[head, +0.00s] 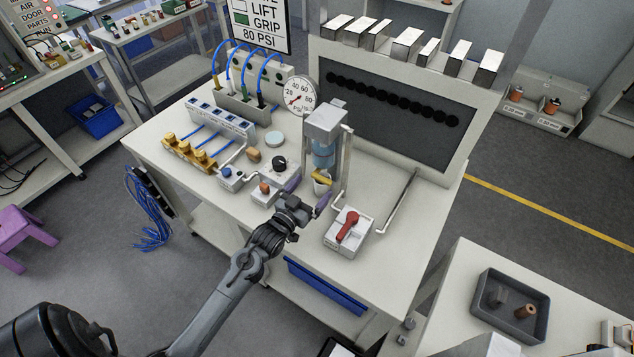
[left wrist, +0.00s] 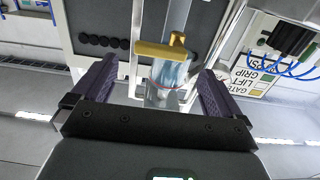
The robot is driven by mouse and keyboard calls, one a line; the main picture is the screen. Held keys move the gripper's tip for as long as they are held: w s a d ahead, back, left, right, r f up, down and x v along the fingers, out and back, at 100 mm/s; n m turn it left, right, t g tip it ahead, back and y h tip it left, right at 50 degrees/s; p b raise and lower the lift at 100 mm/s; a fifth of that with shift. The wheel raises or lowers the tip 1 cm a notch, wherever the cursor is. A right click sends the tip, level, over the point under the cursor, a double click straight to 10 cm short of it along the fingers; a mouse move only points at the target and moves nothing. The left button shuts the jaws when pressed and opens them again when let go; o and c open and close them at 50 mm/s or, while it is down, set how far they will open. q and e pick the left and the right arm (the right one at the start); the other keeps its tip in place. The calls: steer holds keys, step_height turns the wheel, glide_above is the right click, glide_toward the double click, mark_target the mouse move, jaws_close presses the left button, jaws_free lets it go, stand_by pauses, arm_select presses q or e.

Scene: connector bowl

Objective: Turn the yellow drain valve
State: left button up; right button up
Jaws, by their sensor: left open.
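The yellow drain valve (head: 321,178) is at the foot of an upright clear cylinder (head: 324,152) with bluish contents, on the white bench. In the left wrist view the valve (left wrist: 160,49) shows as a yellow T-shaped handle in front of the bluish bowl (left wrist: 168,74). My left gripper (head: 307,196) is open just in front of the valve. Its two purple-padded fingers (left wrist: 155,88) stand either side of the bowl and valve in the left wrist view, with space between. I cannot tell whether either touches. My right gripper is not in view.
A red-handled valve block (head: 348,228) stands close right of my gripper. A block with a black knob (head: 279,164) and small orange-topped parts are to its left. A dial gauge (head: 299,98) and dark panel (head: 390,105) stand behind. The bench front is mostly clear.

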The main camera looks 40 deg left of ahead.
arm_select(q)
steer(key=shift+w+a, duration=0.15)
steer(key=shift+w, duration=0.75)
steer(key=shift+w+a, duration=0.1)
steer(key=shift+w, duration=0.8)
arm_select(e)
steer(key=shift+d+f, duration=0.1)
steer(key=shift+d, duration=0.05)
arm_select(q)
steer(key=c, duration=1.1)
steer(key=shift+o, duration=0.2)
